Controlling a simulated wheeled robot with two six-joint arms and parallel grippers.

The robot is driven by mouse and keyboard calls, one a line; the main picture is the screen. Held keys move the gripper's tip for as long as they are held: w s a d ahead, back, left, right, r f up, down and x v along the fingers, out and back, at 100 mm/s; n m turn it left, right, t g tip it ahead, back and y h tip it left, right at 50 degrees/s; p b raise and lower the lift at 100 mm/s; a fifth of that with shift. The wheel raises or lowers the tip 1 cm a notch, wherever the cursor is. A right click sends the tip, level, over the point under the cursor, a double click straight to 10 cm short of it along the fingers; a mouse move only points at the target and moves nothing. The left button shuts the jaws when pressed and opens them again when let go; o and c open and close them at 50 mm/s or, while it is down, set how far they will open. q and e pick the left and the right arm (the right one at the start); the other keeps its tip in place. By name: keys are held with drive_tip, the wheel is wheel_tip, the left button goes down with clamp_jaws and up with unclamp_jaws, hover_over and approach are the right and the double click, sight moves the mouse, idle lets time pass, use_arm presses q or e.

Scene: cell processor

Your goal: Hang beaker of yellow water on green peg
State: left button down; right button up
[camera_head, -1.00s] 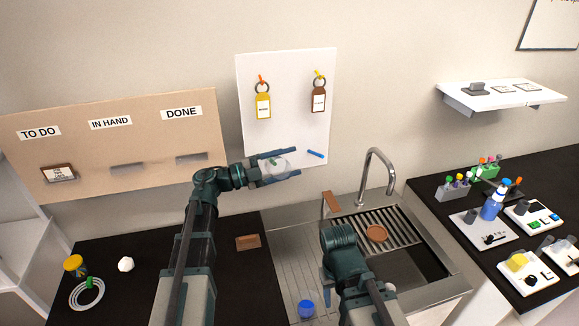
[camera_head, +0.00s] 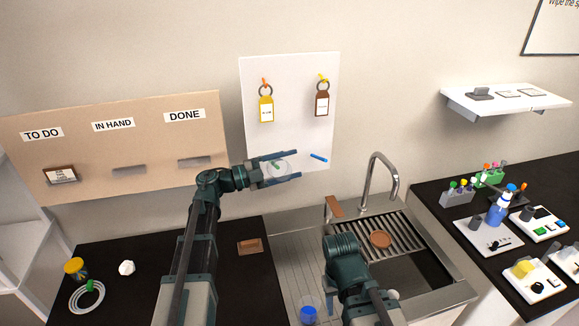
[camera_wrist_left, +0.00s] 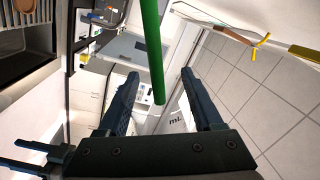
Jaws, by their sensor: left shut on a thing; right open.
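My left gripper (camera_head: 281,168) is shut on a clear beaker (camera_head: 284,170) in front of the white pegboard (camera_head: 292,134). The beaker looks nearly colourless; I cannot make out yellow water. The green peg (camera_head: 275,165) shows at the beaker in the head view, and in the left wrist view as a long green rod (camera_wrist_left: 151,45) in front of the fingers. A pale surface marked "ml" (camera_wrist_left: 176,122) shows between the fingers. Whether the peg goes through or only passes beside the beaker, I cannot tell.
Yellow (camera_head: 266,109) and brown (camera_head: 322,104) tags hang on the upper pegs. A blue peg (camera_head: 318,156) sits right of my left gripper. Below are the sink faucet (camera_head: 380,165), a blue beaker (camera_head: 308,312) and a brown block (camera_head: 250,246). The tan card board (camera_head: 100,150) is left.

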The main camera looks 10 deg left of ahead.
use_arm(q)
drive_tip(key=shift+w+a+f, duration=0.15)
drive_tip(key=shift+w+f, duration=0.05)
drive_tip(key=shift+w, duration=0.15)
idle(0.3)
drive_tip(key=shift+w+a+f+b, duration=0.2)
drive_tip(key=shift+w+f+b, duration=0.1)
drive_tip(key=shift+w, duration=0.2)
drive_tip(key=shift+w+a+f+b, duration=0.2)
drive_tip(key=shift+w+b, duration=0.1)
drive_tip(key=shift+w, duration=0.15)
drive_tip(key=shift+w+a+f+b, duration=0.2)
drive_tip(key=shift+w+f+b, duration=0.1)
drive_tip(key=shift+w, duration=0.2)
drive_tip(key=shift+w+a, duration=0.1)
drive_tip(key=shift+w, duration=0.1)
unclamp_jaws()
